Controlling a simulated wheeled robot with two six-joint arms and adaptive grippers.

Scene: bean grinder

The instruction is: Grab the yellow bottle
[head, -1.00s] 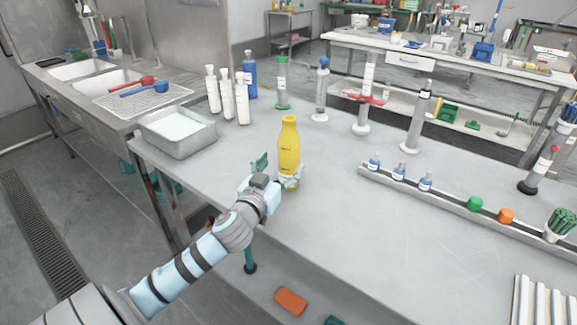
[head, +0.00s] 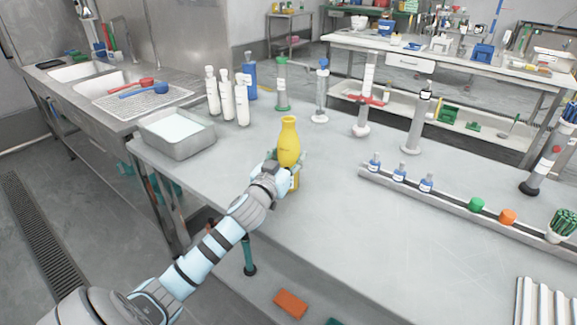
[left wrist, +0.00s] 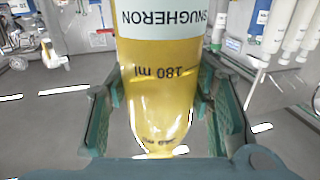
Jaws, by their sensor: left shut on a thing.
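The yellow bottle (head: 289,142) stands upright near the front left of the grey bench in the head view. My left gripper (head: 287,165) is shut around its lower body, and the gripper covers part of the bottle there. In the left wrist view the bottle (left wrist: 157,85) fills the middle, printed "180 ml", and appears upside down. The green fingers of my left gripper (left wrist: 160,115) lie on both sides of it. I cannot tell whether the bottle's base touches the bench. My right gripper is not in view.
A metal tray (head: 178,150) with pale liquid sits left of the bottle. White bottles (head: 227,98), a blue bottle (head: 250,75) and cylinders (head: 282,84) stand behind. A rail (head: 450,205) with small bottles and caps lies right. The bench's middle is clear.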

